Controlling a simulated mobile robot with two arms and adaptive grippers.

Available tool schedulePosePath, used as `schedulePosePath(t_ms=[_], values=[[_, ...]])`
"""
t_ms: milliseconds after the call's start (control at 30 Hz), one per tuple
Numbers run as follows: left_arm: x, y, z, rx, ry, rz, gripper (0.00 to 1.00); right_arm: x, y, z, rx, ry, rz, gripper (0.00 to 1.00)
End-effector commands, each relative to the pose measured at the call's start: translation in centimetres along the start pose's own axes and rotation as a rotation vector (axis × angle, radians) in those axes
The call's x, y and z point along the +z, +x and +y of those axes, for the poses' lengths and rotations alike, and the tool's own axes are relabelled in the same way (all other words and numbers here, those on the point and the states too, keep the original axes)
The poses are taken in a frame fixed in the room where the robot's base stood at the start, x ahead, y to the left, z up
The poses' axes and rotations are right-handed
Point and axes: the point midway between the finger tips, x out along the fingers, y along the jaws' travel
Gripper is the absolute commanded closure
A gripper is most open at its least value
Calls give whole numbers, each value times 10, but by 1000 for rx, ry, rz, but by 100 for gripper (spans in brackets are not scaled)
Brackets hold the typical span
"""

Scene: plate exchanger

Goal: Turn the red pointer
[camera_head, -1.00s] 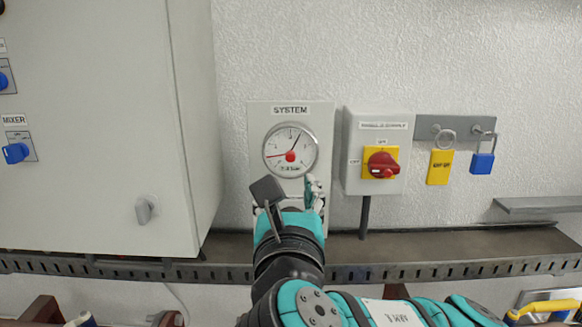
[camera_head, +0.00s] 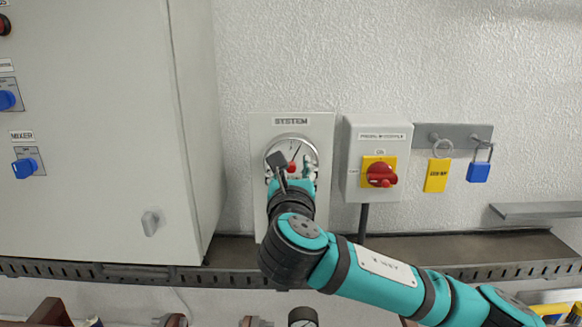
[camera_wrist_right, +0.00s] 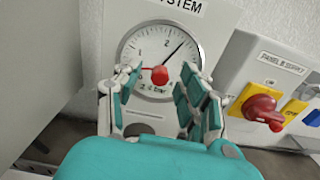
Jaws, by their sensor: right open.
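The round white gauge (camera_head: 308,147) sits on a pale panel labelled SYSTEM on the wall. It has a thin black needle and a red pointer with a round red hub (camera_wrist_right: 160,75) at the dial's centre. In the right wrist view the red pointer extends left from the hub. My right gripper (camera_wrist_right: 160,80) is open, with one finger on each side of the hub; I cannot tell whether either touches the pointer. In the head view the right gripper (camera_head: 291,168) covers the lower part of the dial. My left gripper is not in view.
A grey box with a red rotary switch (camera_head: 380,174) on a yellow plate is right of the gauge. A yellow tag (camera_head: 437,176) and blue padlock (camera_head: 478,172) hang beyond it. A large grey cabinet (camera_head: 100,130) stands left. A perforated rail (camera_head: 130,272) runs below.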

Motion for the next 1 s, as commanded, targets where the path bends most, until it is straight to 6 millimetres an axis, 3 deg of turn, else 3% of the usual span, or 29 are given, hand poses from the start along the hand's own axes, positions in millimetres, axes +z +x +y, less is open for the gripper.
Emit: schedulePosePath(t_ms=[200,500,1000], values=[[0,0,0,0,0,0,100,-1,0,0,0,-1,0,60],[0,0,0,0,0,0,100,0,0,0,0,-1,0,99],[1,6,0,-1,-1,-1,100,-2,0,0,0,73,1,100]])
